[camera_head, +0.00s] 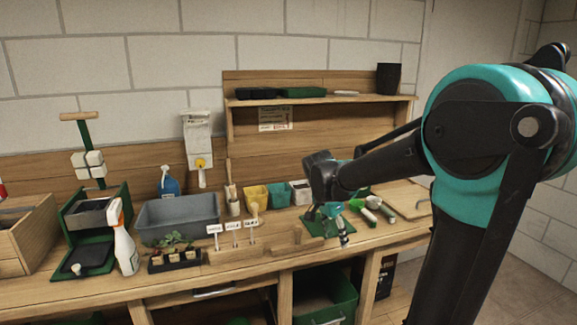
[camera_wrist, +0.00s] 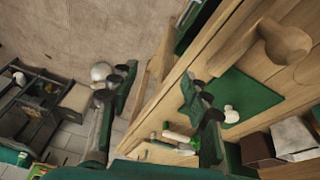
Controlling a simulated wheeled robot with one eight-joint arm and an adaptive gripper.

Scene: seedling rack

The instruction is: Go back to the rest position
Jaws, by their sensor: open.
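My gripper (camera_head: 336,226) is at the end of my arm, above the right part of the wooden bench (camera_head: 285,262). It hangs over a green mat (camera_head: 312,222). In the wrist view my gripper (camera_wrist: 165,98) has its two dark fingers spread wide apart, with nothing between them. The green mat also shows in the wrist view (camera_wrist: 255,92), beyond the right finger, with a small white knob-like thing (camera_wrist: 231,115) on it. My arm comes in from the right side of the head view and hides part of the bench's right end.
A grey tub (camera_head: 178,215), a white spray bottle (camera_head: 124,245) and a black tray with seedlings (camera_head: 178,262) stand left. White labels (camera_head: 232,227) and coloured pots (camera_head: 257,195) are mid-bench. Green-handled tools (camera_head: 378,208) lie right of my gripper. A shelf (camera_head: 325,99) rises behind.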

